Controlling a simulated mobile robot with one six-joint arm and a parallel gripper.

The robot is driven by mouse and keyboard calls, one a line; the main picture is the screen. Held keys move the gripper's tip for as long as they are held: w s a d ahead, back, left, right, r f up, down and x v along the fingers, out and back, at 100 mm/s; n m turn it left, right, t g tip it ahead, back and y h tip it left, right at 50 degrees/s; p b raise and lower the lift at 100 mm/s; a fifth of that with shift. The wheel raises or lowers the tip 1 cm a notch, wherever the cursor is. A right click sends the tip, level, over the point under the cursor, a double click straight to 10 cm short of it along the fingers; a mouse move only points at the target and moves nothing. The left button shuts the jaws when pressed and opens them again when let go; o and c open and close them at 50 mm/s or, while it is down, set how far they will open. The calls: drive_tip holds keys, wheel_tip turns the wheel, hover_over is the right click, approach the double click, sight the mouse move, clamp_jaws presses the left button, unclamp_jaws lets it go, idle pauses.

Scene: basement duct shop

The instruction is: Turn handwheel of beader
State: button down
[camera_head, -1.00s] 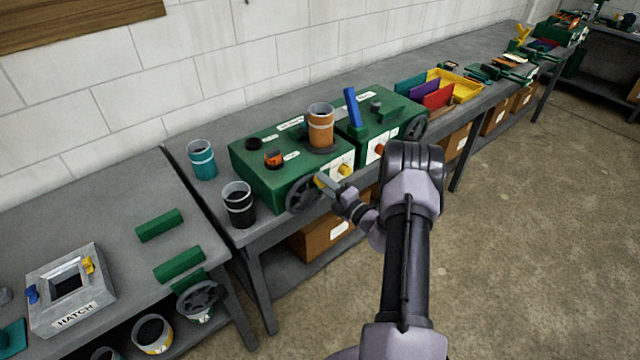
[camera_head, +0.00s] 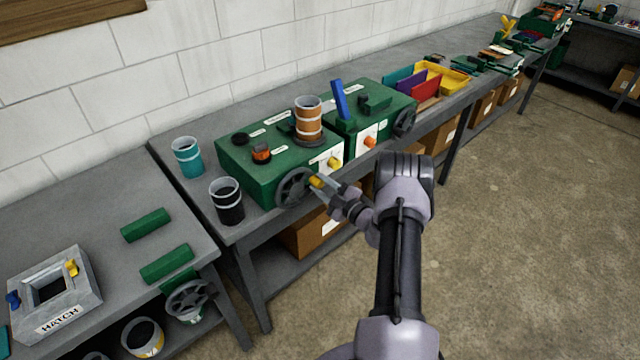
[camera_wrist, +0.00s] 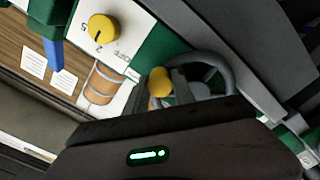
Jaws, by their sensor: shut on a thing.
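A dark spoked handwheel (camera_head: 281,197) sits on the front face of the left green machine (camera_head: 240,172). I cannot read which machine is labelled as the beader. The wheel has a yellow handle knob (camera_head: 316,181) on its right side. My gripper (camera_head: 322,184) reaches in from the right and is shut on this knob. In the wrist view the knob (camera_wrist: 159,82) shows between the fingertips, with the wheel (camera_wrist: 228,72) behind them, partly hidden by my gripper.
A second green machine (camera_head: 345,128) with its own wheel (camera_head: 405,122) stands to the right. An orange-brown cylinder (camera_head: 308,116) stands on the left machine. A black cup (camera_head: 227,203) and a teal cup (camera_head: 187,158) stand left. The floor to the right is open.

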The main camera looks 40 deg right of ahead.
drive_tip(key=shift+f+m, duration=0.35)
drive_tip(key=shift+m, duration=0.15)
drive_tip(key=c, duration=1.1)
unclamp_jaws()
drive_tip(key=shift+o, duration=0.2)
drive_tip(key=shift+s, duration=0.1)
drive_tip(key=s+p, duration=0.2)
drive_tip(key=s, duration=1.5)
drive_tip(key=shift+s+d, duration=0.15)
drive_tip(key=shift+d, duration=0.05)
